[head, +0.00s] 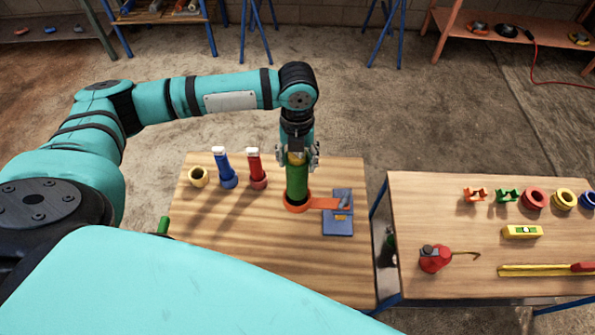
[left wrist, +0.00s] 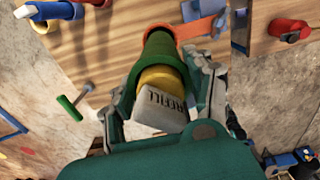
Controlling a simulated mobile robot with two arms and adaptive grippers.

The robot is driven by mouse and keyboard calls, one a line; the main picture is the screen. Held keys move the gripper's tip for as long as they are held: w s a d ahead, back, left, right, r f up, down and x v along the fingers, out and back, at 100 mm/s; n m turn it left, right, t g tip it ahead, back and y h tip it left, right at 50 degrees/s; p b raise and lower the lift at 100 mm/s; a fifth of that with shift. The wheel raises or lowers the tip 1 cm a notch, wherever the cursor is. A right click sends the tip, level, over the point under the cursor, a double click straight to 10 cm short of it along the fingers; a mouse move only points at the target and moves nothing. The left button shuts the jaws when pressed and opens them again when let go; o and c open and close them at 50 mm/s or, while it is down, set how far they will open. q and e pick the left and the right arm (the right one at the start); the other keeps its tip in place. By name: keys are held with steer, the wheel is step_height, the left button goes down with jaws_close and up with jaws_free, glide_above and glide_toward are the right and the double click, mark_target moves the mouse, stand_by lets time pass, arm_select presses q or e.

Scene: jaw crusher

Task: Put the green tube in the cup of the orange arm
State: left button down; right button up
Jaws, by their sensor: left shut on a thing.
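The green tube (head: 297,185) stands upright at the orange arm (head: 330,203), its lower end at the orange cup (head: 297,207). I cannot tell how deep it sits in the cup. My left gripper (head: 297,158) is shut on the tube near its top. In the left wrist view the fingers (left wrist: 160,95) close around the green tube (left wrist: 158,50), which has a yellow neck and a white cap marked REFILL. The orange arm joins a blue base plate (head: 338,226). My right gripper is not in view.
On the left table, a blue tube (head: 224,170) and a red tube (head: 256,170) stand in cups beside an empty yellow cup (head: 198,177). The right table (head: 470,205) carries a red tape measure (head: 434,259), a yellow level (head: 522,232) and several coloured rings. A gap separates the tables.

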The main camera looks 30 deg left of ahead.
arm_select(q)
steer(key=shift+w+f+p, duration=0.1)
steer(key=shift+f+p, duration=0.35)
steer(key=shift+f, duration=2.2)
steer(key=shift+c, duration=2.4)
jaws_free()
step_height(320, 180, up, 12)
steer(key=b, duration=0.2)
steer(key=shift+b, duration=0.35)
